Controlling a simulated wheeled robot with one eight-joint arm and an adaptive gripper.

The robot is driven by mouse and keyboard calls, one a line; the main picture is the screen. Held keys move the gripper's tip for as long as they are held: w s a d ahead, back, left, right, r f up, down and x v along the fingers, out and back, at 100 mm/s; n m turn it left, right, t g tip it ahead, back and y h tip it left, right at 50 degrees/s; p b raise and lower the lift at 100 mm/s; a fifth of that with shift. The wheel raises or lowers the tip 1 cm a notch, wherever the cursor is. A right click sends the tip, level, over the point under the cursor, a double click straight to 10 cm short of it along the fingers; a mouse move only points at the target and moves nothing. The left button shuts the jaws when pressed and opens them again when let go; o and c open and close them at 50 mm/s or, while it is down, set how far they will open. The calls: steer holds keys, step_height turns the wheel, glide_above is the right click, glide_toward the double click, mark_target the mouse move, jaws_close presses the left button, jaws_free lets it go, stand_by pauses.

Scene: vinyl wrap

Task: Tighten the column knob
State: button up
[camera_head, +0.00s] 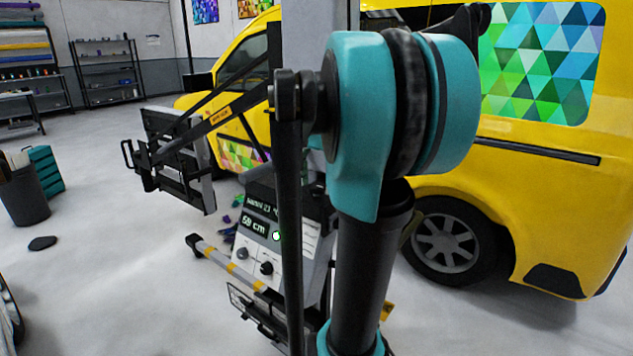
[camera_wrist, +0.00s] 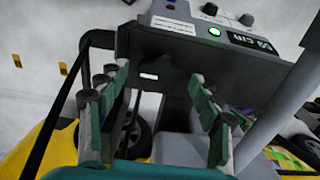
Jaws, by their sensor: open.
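The grey control box (camera_head: 262,235) of the stand shows in the head view, left of my arm. Its display (camera_head: 252,226) reads 59 cm, and a dark knob (camera_head: 267,268) and a second knob (camera_head: 243,253) sit on its panel. I cannot tell which knob is the column knob. In the wrist view the box (camera_wrist: 190,45) shows upside down, with two knobs at its top edge, one here (camera_wrist: 210,9). My gripper (camera_wrist: 157,80) is open, its green-padded fingers apart below the box's dark edge, holding nothing visible. My arm hides the gripper in the head view.
A yellow van (camera_head: 540,215) stands close behind on the right. A folding black frame (camera_head: 180,165) juts out to the left of the stand. A dark bin (camera_head: 25,195) and teal drawers (camera_head: 45,170) stand at far left. Pale floor (camera_head: 120,270) at left is mostly clear.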

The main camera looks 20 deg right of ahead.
mark_target(317, 186)
steer(key=shift+r, duration=0.1)
step_height(317, 186, up, 12)
stand_by(0.5)
